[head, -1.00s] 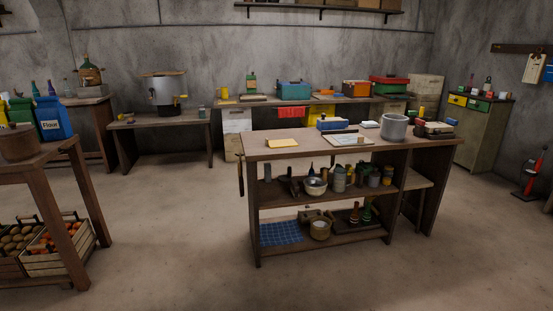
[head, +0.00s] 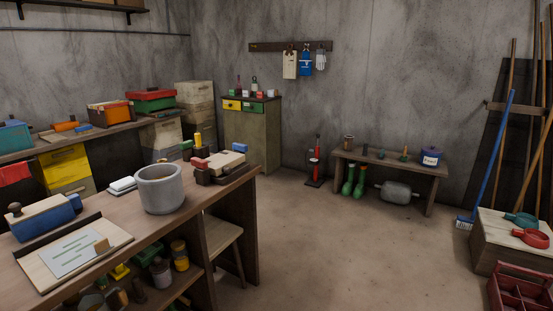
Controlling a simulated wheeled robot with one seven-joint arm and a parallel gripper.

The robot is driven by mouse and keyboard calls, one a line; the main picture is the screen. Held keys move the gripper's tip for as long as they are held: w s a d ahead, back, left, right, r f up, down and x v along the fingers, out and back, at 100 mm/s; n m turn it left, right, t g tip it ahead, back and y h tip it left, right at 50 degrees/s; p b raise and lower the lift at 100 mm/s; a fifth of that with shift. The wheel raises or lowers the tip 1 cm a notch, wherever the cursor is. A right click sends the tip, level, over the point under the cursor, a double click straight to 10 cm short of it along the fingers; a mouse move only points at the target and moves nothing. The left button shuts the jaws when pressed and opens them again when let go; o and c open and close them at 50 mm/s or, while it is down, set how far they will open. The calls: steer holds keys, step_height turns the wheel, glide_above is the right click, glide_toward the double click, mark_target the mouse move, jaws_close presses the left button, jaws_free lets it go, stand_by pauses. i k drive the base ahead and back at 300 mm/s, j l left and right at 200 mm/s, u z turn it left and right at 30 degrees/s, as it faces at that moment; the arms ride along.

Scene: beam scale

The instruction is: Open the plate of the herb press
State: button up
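I cannot tell for certain which object is the herb press. A likely one is the wooden block device (head: 222,163) with red and blue end pieces and a dark base, at the far right end of the workbench (head: 115,208). A thin light plate seems to lie flat on it, but it is too small to tell how it is hinged. A blue box with a wooden top (head: 45,217) and a dark knob sits at the bench's near left. My gripper is not in view.
A grey pot (head: 160,188) stands on the bench beside the device. A stool (head: 222,240) is partly under the bench's right end. Open floor (head: 320,235) lies to the right, before a low bench (head: 390,165). A wooden chest (head: 515,240) and red crate (head: 520,288) stand far right.

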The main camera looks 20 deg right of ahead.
mark_target(223, 161)
steer(key=i+l+z, duration=0.2)
steer(key=i+z, duration=0.25)
steer(key=i, duration=0.2)
steer(key=i+z, duration=0.5)
steer(key=i, duration=0.15)
steer(key=i+j+z, duration=0.3)
steer(key=i+z, duration=0.15)
steer(key=i, duration=0.2)
steer(key=i+l+z, duration=0.25)
steer(key=i, duration=0.4)
steer(key=i+z, duration=0.25)
steer(key=i, duration=0.4)
steer(key=u, duration=3.2)
